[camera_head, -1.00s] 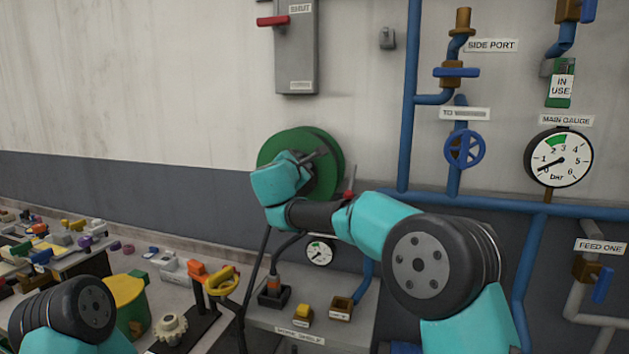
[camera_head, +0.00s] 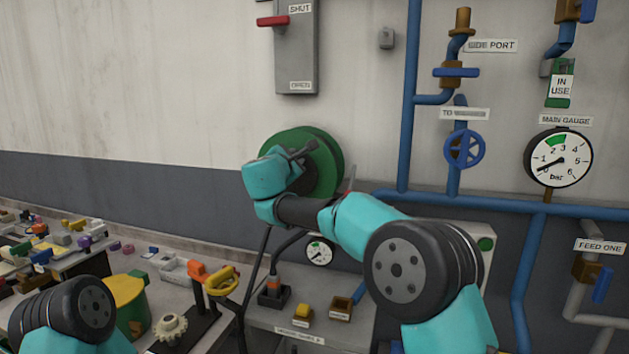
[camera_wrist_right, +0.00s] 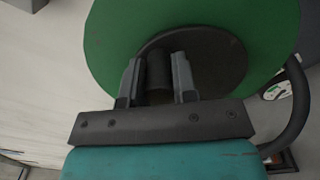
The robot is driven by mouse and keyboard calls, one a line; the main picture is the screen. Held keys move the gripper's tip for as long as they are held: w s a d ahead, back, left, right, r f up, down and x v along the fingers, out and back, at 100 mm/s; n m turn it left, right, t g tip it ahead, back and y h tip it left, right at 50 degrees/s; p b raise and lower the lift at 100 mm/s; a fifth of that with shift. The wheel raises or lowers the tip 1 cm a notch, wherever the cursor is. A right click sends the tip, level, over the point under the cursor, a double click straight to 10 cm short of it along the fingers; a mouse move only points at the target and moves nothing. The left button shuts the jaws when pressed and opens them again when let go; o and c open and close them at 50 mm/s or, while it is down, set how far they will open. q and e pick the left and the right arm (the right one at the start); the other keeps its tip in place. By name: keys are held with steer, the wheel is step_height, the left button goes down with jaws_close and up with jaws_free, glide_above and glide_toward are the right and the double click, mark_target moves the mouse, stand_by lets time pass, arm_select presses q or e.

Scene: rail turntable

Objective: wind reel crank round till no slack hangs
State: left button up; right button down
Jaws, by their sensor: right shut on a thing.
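The green hose reel (camera_head: 327,165) is mounted on the wall, left of the blue pipes. It fills the top of the right wrist view (camera_wrist_right: 112,45), with a dark round hub (camera_wrist_right: 215,65). My right gripper (camera_wrist_right: 157,78) is in front of the hub, its fingers on either side of the dark crank handle (camera_wrist_right: 159,72), shut on it. In the head view my right gripper (camera_head: 302,152) is in front of the reel, and my arm hides the lower left of it. A black hose (camera_head: 258,270) hangs below the reel. My left gripper is out of view.
A work shelf (camera_head: 290,320) below the reel holds small bins and a small gauge (camera_head: 319,253). A cluttered bench with a yellow-handled tool (camera_head: 222,281) lies left. Blue pipes (camera_head: 409,120) and a blue valve wheel (camera_head: 464,150) stand right of the reel.

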steer(key=shift+a, duration=0.2)
steer(key=shift+w+a+r, duration=0.1)
steer(key=shift+w+a, duration=0.2)
steer(key=shift+a, duration=0.3)
steer(key=shift+w+a, duration=0.25)
steer(key=shift+a, duration=0.5)
steer(key=shift+w+a+f, duration=0.25)
steer(key=shift+a+f, duration=0.1)
steer(key=shift+a, duration=0.2)
stand_by(0.3)
steer(key=shift+w+a+f, duration=0.2)
steer(key=shift+a+f, duration=0.3)
